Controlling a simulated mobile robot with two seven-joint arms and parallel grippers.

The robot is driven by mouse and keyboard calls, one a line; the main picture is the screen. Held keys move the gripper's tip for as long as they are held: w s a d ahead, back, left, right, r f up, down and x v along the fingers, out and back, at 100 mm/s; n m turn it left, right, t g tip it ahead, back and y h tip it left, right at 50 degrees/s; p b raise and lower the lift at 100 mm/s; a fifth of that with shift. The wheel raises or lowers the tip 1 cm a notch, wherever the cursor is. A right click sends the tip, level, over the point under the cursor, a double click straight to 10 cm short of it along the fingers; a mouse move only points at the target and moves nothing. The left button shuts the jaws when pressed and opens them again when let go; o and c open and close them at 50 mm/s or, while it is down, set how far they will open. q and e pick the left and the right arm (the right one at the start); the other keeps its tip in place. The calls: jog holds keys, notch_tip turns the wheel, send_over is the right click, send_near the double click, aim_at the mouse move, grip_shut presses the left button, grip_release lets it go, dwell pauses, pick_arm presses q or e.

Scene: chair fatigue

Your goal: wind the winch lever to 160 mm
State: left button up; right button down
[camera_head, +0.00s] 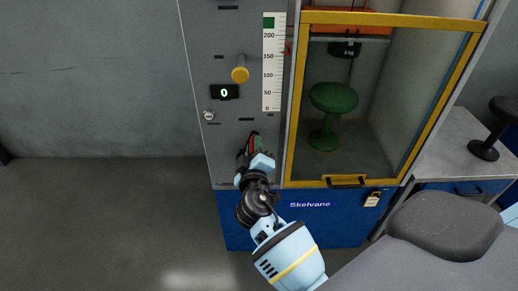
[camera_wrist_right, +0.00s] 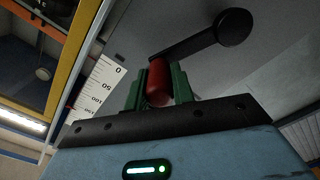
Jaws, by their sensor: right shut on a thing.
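The winch lever (camera_wrist_right: 190,45) shows in the right wrist view as a black crank arm with a round black hub at one end and a red grip (camera_wrist_right: 157,82) at the other. My right gripper (camera_head: 254,145) is at the lower front of the grey machine panel. Its green jaws (camera_wrist_right: 158,88) are shut around the red grip. In the head view my gripper hides most of the lever. A white scale (camera_head: 272,75) runs from 0 to 200 up the panel, with a red mark (camera_head: 287,48) beside it between 150 and 200. My left gripper is not in view.
A yellow knob (camera_head: 240,74) sticks out above a display (camera_head: 224,92) reading 0. Right of the panel, a yellow-framed door (camera_head: 290,130) covers a chamber with a green stool (camera_head: 332,105). The left floor is clear.

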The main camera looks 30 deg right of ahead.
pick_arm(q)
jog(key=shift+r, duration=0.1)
pick_arm(e)
jog(key=shift+w+a+r+n, duration=0.1)
jog(key=shift+a+r+n, duration=0.1)
jog(key=shift+n, duration=0.1)
jog(key=c, duration=1.2)
grip_release()
jog(key=shift+f, duration=0.1)
jog(key=shift+f, duration=0.1)
